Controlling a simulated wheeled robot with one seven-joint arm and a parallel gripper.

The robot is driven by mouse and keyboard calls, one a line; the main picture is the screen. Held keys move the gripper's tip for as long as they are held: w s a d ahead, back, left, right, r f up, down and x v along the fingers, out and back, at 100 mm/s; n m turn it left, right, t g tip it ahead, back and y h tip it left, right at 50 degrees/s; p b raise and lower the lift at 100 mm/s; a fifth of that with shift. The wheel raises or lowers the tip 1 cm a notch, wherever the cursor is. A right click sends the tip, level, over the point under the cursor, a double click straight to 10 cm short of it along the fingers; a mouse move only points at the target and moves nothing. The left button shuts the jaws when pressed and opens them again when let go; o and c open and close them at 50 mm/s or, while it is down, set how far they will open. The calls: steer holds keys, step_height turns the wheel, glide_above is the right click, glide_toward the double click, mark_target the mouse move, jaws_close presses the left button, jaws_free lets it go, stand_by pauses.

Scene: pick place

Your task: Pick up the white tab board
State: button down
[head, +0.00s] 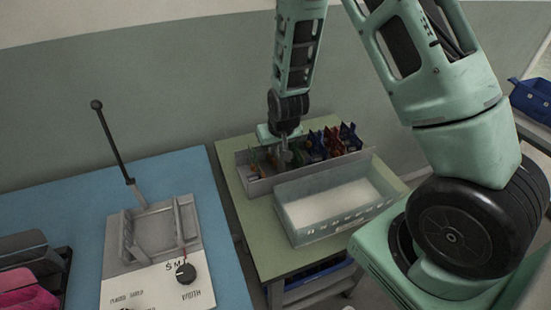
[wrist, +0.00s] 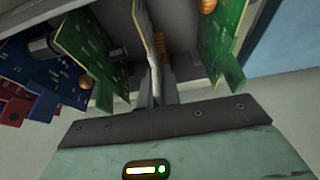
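The white tab is mostly hidden there by the fingers.
Green boards stand left (wrist: 84,42) and right (wrist: 222,40) of the held board in the wrist view, with a blue board (wrist: 45,70) farther left. In the head view, a clear bin (head: 330,205) stands before the rack. A grey fixture (head: 155,235) with a lever is on the blue table.

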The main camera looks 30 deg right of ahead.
stand_by(0.3)
step_height(320, 180, up, 10)
stand_by(0.5)
step_height(320, 180, up, 3)
steer(key=shift+f+p, duration=0.15)
steer(key=shift+p, duration=1.1)
steer(key=shift+s, duration=0.1)
